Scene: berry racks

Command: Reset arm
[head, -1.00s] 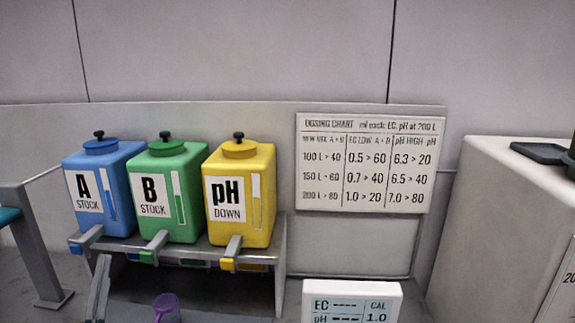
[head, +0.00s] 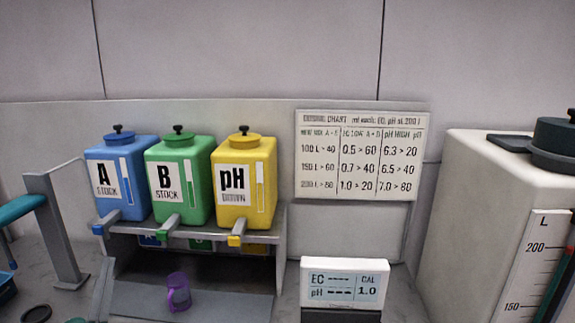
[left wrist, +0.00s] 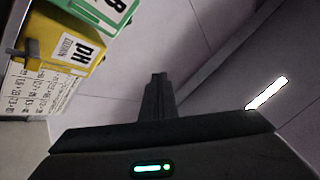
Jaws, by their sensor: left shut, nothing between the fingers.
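My left gripper (left wrist: 158,80) shows in the left wrist view. Its dark fingers are together and empty, pointing up the picture towards bare wall panels. The yellow pH bottle (left wrist: 72,48) and part of the green bottle (left wrist: 105,12) show turned over at that view's upper left, apart from the fingers. I cannot clearly make out the left gripper in the head view. My right gripper is in neither view.
A rack (head: 190,238) holds blue (head: 118,180), green (head: 180,182) and yellow (head: 245,190) bottles. A purple mug (head: 178,291) stands below. A meter (head: 345,283) is right of it, a white tank (head: 465,230) at far right, a dosing chart (head: 360,155) on the wall.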

